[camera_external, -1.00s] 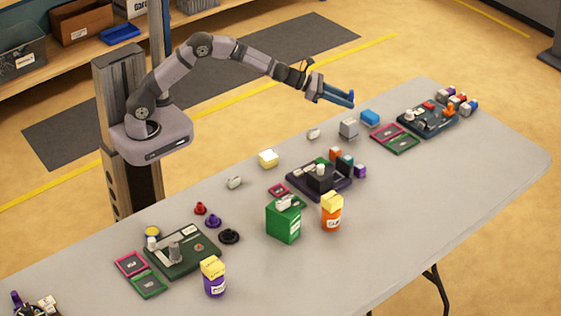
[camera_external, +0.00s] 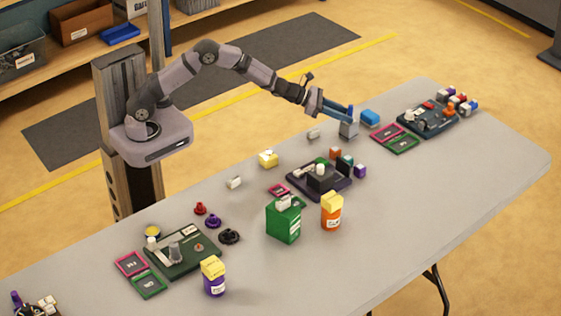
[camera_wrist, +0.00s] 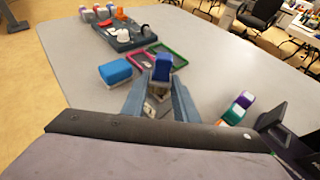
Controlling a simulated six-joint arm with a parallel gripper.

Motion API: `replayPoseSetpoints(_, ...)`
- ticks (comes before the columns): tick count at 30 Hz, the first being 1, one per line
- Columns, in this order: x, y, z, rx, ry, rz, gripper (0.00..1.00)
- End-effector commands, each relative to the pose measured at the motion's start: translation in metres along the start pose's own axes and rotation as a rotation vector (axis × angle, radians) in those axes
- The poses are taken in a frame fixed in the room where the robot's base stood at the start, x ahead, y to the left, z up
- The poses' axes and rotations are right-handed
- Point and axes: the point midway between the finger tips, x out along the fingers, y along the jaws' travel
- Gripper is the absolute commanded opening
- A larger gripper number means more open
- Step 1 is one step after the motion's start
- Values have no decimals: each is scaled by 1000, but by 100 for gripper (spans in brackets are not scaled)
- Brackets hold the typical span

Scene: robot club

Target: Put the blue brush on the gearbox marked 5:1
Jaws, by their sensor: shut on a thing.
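My gripper (camera_external: 341,113) reaches out over the far side of the table, pointing right and down. In the wrist view, its two blue-grey fingers (camera_wrist: 160,82) are shut on a small blue block, which I take as the blue brush (camera_wrist: 162,66). In the external view, the fingertips and brush are right at the top of a grey box (camera_external: 348,130), likely a gearbox. I cannot tell whether the brush touches it. The box is mostly hidden below the brush in the wrist view. No 5:1 mark is readable in either view.
A blue block with a pale base (camera_external: 370,117) stands close to the right of the grey box. Beyond it lie pink (camera_external: 388,132) and green (camera_external: 403,144) trays and a dark station (camera_external: 428,122). A small white piece (camera_external: 313,133) lies to the left.

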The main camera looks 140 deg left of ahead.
Motion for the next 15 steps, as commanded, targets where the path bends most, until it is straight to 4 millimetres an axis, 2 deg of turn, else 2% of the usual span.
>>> replayPoseSetpoints(7, 2, 0, -4, 0, 0, 0, 5)
replayPoseSetpoints(8, 1, 0, -2, 0, 0, 0, 34)
replayPoseSetpoints(9, 1, 0, -2, 0, 0, 0, 43)
replayPoseSetpoints(15, 1, 0, -2, 0, 0, 0, 45)
